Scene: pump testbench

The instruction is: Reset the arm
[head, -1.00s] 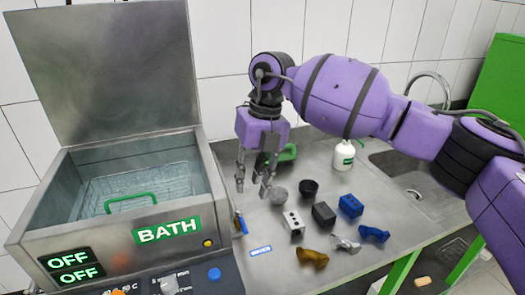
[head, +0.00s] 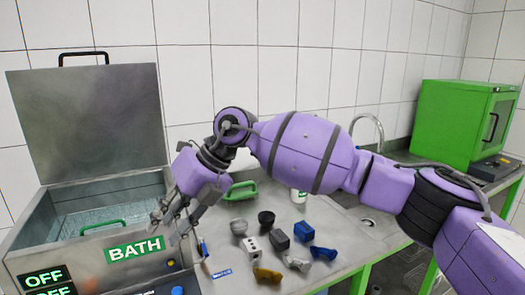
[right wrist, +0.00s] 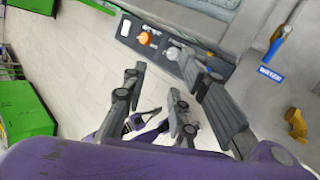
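My right arm reaches in from the right in the head view, bent at the elbow over the bench. Its gripper (head: 176,217) hangs tilted down and left, in front of the bath (head: 22,235), near its right front corner. The fingers are spread and nothing is between them. In the right wrist view the same gripper's fingers (right wrist: 160,98) stand apart and empty. My left arm is not in the head view. A small purple and grey part, perhaps my left gripper (right wrist: 146,119), shows beyond the fingers in the right wrist view; its finger state is unclear.
The bath's lid (head: 88,125) is up and its displays read OFF. On the bench (head: 340,232) lie a white-grey block (head: 251,246), a blue block (head: 304,231), a black cup (head: 266,218) and other small parts. A green oven (head: 460,122) stands at the back right.

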